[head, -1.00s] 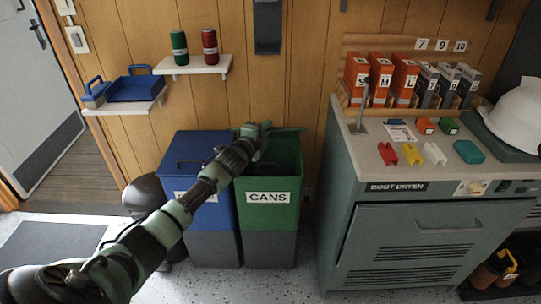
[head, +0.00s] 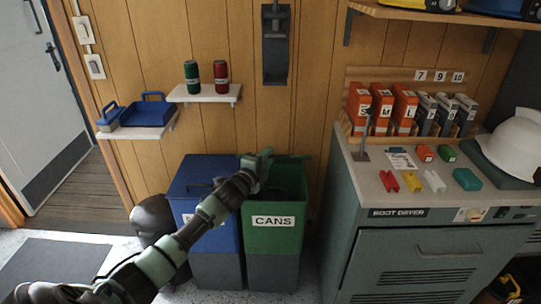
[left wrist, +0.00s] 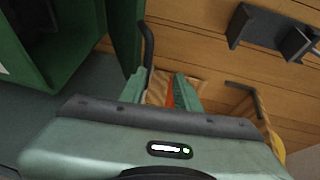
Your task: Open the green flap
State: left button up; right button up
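The green bin (head: 274,228) labelled CANS stands open, its dark inside showing. Its green flap (head: 297,160) stands raised at the back, near the wall, partly hidden by my gripper. My left gripper (head: 262,163) is over the back left of the bin opening, close to the flap. In the left wrist view the flap (left wrist: 123,35) shows nearly edge-on, with a dark handle (left wrist: 148,42) on its wall side. The left fingers (left wrist: 160,88) are apart, with wood wall and something orange visible between them. Contact with the flap cannot be told. My right gripper is out of view.
A blue bin (head: 214,235) with a closed lid stands left of the green one. The boot dryer cabinet (head: 420,240) stands close on the right. Small shelves (head: 205,95) and a dark wall fixture (head: 276,45) are on the wall above.

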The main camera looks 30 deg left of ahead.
pick_arm(q)
jog(key=shift+s+d+r+p, duration=0.1)
jog(key=shift+s+r+p, duration=0.2)
jog(key=shift+s+p, duration=0.35)
jog(key=shift+s+d+r+p, duration=0.1)
jog(key=shift+s+r+p, duration=0.2)
jog(key=shift+s+p, duration=0.35)
jog(key=shift+s+d+r+p, duration=0.1)
jog(key=shift+s+r+p, duration=0.25)
jog(key=shift+s, duration=0.55)
